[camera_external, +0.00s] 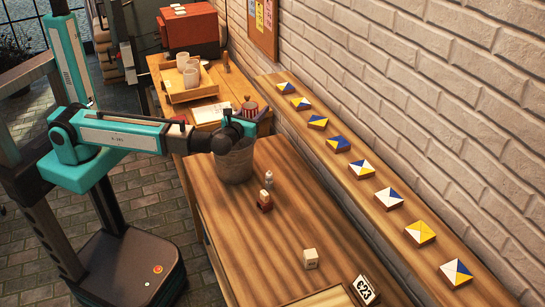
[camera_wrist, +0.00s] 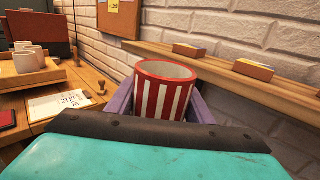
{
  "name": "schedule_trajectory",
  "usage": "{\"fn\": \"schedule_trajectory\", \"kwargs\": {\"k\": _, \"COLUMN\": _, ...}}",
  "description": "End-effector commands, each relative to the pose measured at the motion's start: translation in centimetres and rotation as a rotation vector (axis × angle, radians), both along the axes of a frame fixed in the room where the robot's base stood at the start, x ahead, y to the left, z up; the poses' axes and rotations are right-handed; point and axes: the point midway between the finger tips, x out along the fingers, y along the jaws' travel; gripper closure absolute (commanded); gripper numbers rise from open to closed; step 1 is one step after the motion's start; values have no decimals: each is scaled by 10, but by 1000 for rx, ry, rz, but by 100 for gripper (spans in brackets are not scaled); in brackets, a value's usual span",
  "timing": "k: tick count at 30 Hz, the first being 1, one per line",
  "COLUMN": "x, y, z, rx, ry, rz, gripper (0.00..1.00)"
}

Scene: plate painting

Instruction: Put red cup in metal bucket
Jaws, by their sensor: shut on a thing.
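The red cup with white stripes (camera_wrist: 163,96) is upright and empty-looking between the two purple fingers of my gripper (camera_wrist: 160,108), which is shut on it. In the external view, the cup (camera_external: 250,108) shows just beyond the end of my gripper (camera_external: 243,122). The metal bucket (camera_external: 234,166) stands on the wooden table below my gripper, and its rim is partly hidden by the arm. The cup is higher than the bucket; I cannot tell whether it is directly over the opening. The bucket does not show in the wrist view.
A wooden tray (camera_external: 178,96) with white cups stands on the back table, near a red box (camera_external: 190,28). A small brown item (camera_external: 265,201) and a white cube (camera_external: 310,259) sit on the front table. Painted tiles line the wall shelf (camera_external: 375,172).

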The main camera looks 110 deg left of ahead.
Motion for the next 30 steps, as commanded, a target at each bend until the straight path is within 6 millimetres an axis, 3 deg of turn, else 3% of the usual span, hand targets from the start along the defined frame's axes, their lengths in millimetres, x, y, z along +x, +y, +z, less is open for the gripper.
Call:
{"fn": "schedule_trajectory", "kwargs": {"k": 6, "x": 0, "y": 0, "z": -15, "rx": 0, "ry": 0, "rz": 0, "gripper": 85}}
{"fn": "schedule_trajectory", "kwargs": {"k": 22, "x": 0, "y": 0, "z": -21, "rx": 0, "ry": 0, "rz": 0, "gripper": 85}}
{"fn": "schedule_trajectory", "kwargs": {"k": 30, "x": 1, "y": 0, "z": -42, "rx": 0, "ry": 2, "rz": 0, "gripper": 85}}
